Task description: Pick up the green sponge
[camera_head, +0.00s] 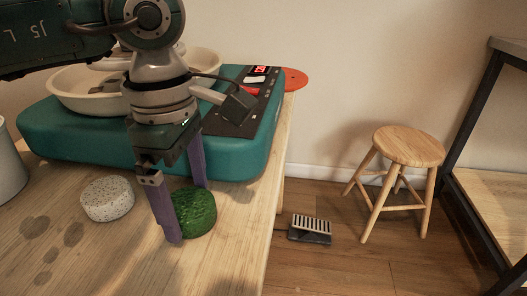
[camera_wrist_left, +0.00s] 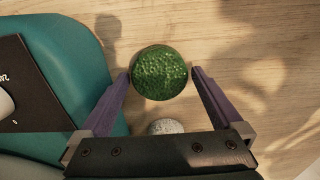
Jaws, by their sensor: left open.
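The green sponge (camera_head: 196,212) is a round, textured puck on the wooden table near its right edge. My left gripper (camera_head: 188,214) points down over it, with one purple finger in front of the sponge and the other behind it. In the left wrist view the green sponge (camera_wrist_left: 159,72) lies between the tips of the open left gripper (camera_wrist_left: 160,74), with the fingertips close to its sides. I cannot tell whether they touch it. My right gripper is not in view.
A speckled white sponge (camera_head: 107,199) lies to the left on the table (camera_head: 110,260). A teal pottery wheel (camera_head: 70,135) with a control panel stands behind. The table's right edge is close by. A stool (camera_head: 408,146) and a pedal (camera_head: 310,229) are on the floor beyond.

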